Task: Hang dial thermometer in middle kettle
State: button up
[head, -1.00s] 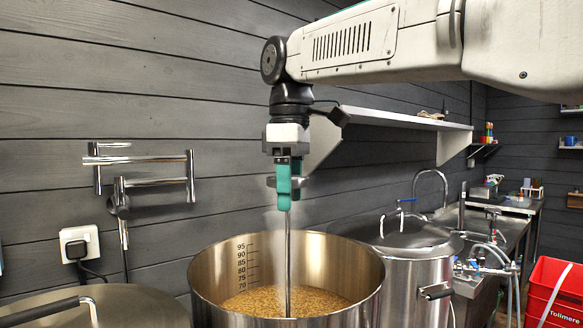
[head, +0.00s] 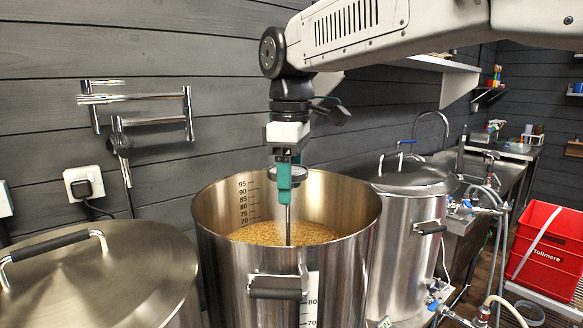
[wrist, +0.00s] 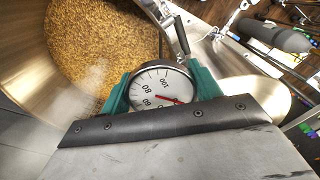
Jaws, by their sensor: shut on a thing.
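The middle kettle (head: 335,245) is an open steel pot with grain mash (head: 270,232) inside and a volume scale on its inner wall. My gripper (head: 285,180) is above the kettle's opening, its green fingers shut on the dial thermometer. The thermometer's thin stem (head: 288,225) points straight down into the kettle, its lower end at or in the mash; the tip is hidden. In the wrist view the round white dial (wrist: 161,87) with a red needle sits between the green fingers. I cannot see the thermometer touching the rim.
A lidded kettle (head: 90,275) stands at the left and another lidded kettle (head: 400,240) at the right. Red crates (head: 545,250) stand at the far right.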

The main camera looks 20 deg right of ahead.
aim_at(290, 223)
jog(key=shift+f, duration=0.65)
dwell(1.3)
jog(key=shift+f, duration=2.25)
jog(key=shift+f, duration=1.5)
jog(key=o, duration=1.2)
jog(key=shift+o, duration=0.2)
jog(key=shift+r, duration=0.2)
jog(key=shift+r, duration=4.8)
